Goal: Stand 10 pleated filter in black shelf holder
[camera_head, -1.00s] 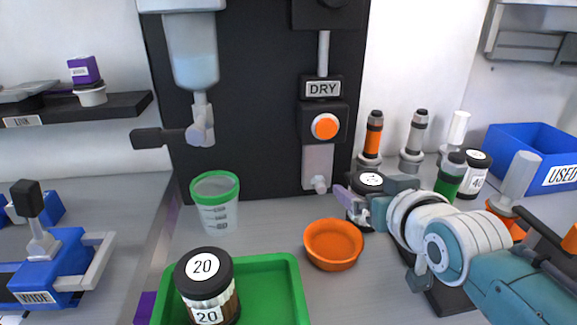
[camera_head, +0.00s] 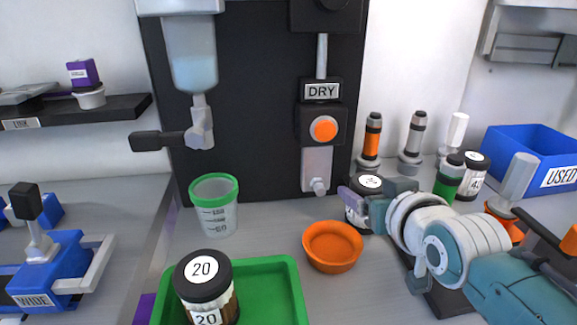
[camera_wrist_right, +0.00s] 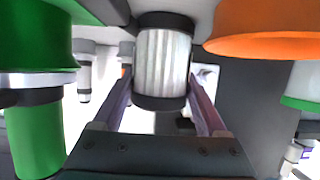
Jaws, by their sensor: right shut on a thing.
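A pleated filter (camera_head: 359,219) with black end caps and a white top label stands behind the orange bowl; its number is too small to read. My right gripper (camera_head: 362,203) is shut on it, one finger on each side. In the right wrist view, which looks upside down, the white pleated body (camera_wrist_right: 163,62) sits upright between the two fingers (camera_wrist_right: 163,88). I cannot tell whether its base touches the counter. A dark block (camera_head: 447,301) lies partly hidden under my right arm; I cannot tell whether it is the black holder. My left gripper is not in view.
An orange bowl (camera_head: 333,247), a measuring cup (camera_head: 214,218) and a green tray (camera_head: 292,287) holding a 20 filter (camera_head: 204,283) are to the left. A green cylinder (camera_head: 449,177) and a 40 filter (camera_head: 472,184) stand at right. A black wall shelf (camera_head: 120,108) is at far left.

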